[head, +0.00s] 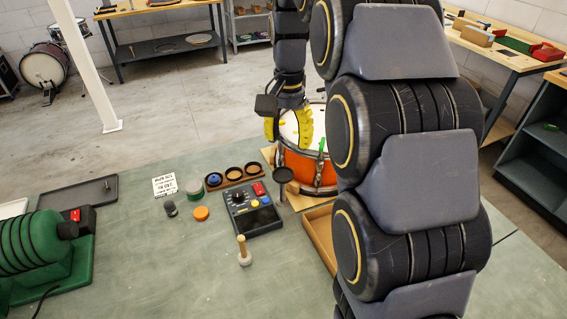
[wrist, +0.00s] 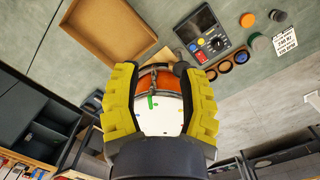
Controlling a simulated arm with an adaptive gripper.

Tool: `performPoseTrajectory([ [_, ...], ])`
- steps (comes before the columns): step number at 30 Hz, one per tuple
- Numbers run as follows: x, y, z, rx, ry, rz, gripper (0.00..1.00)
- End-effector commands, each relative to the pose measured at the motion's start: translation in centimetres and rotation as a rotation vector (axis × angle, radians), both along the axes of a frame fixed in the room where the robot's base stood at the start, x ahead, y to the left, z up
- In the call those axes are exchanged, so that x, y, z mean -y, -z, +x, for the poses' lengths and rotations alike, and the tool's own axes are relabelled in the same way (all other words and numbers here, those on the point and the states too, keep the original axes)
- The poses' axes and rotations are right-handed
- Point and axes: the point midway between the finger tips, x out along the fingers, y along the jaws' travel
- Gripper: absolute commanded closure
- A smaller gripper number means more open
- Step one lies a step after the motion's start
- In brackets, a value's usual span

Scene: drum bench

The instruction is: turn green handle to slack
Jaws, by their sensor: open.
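An orange drum (head: 300,163) with a white head stands on the bench, partly hidden behind my arm. A small green handle (head: 322,145) shows at its rim in the head view. In the wrist view the green handle (wrist: 152,102) lies between my fingers, in line with a dark metal piece on the drum's orange side. My gripper (head: 287,132) has yellow ridged fingers and hangs over the drum head. In the wrist view my gripper (wrist: 160,75) is spread open with nothing held. Whether a finger touches the drum cannot be told.
A control box (head: 251,208) with coloured buttons stands left of the drum. A wooden holder with round cups (head: 233,175), an orange puck (head: 201,213) and a wooden-handled tool (head: 243,251) are nearby. An open cardboard-coloured tray (head: 320,236) lies in front of the drum.

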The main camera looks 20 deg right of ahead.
Motion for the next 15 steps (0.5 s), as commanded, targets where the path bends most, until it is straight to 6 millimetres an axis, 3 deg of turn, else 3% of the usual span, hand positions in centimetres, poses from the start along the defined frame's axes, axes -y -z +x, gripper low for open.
performPoseTrajectory([
  [9,-2.9,-0.3,-4.9,-0.013,-0.172,0.012,0.59],
  [15,-3.7,-0.3,-6.5,-0.018,-0.226,0.015,0.59],
])
